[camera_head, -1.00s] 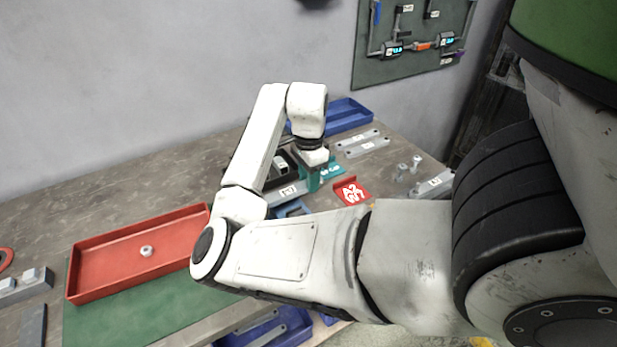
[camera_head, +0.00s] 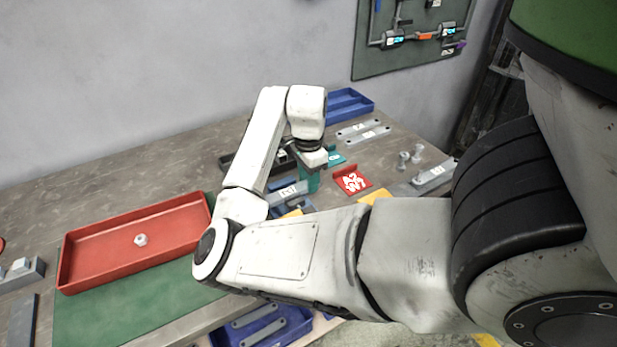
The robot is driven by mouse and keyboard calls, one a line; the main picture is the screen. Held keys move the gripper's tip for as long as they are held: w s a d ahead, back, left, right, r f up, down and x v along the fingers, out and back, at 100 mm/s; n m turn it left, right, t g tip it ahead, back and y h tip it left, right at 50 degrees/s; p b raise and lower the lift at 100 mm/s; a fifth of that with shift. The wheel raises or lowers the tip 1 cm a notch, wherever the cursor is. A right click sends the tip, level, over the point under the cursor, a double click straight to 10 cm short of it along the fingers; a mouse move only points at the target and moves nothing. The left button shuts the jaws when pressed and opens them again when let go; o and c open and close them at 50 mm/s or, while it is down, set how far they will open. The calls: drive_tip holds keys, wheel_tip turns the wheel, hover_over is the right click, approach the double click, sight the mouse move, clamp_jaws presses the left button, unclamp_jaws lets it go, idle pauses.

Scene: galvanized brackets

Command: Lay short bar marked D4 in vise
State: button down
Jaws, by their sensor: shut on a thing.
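My gripper (camera_head: 312,181), with teal fingers, points down over the workbench and is largely covered by my wrist. It is shut on a short grey bar (camera_head: 287,193) with a white label, which sticks out to the left of the fingers. The label is too small to read surely. The bar looks roughly level; its far end is hidden. I cannot pick out the vise for certain; my forearm covers much of the bench around the gripper.
A red tray (camera_head: 72,275) with a nut lies left on a green mat (camera_head: 110,315). A red marked bracket (camera_head: 351,180), grey bars (camera_head: 366,136) and bolts (camera_head: 404,160) lie to the right. A blue tray (camera_head: 350,108) is behind, and a blue bin (camera_head: 222,338) is in front.

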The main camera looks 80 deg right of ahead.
drive_tip(key=c, duration=0.7)
unclamp_jaws()
wheel_tip(320, 180, up, 11)
drive_tip(key=shift+p, duration=0.35)
idle(0.3)
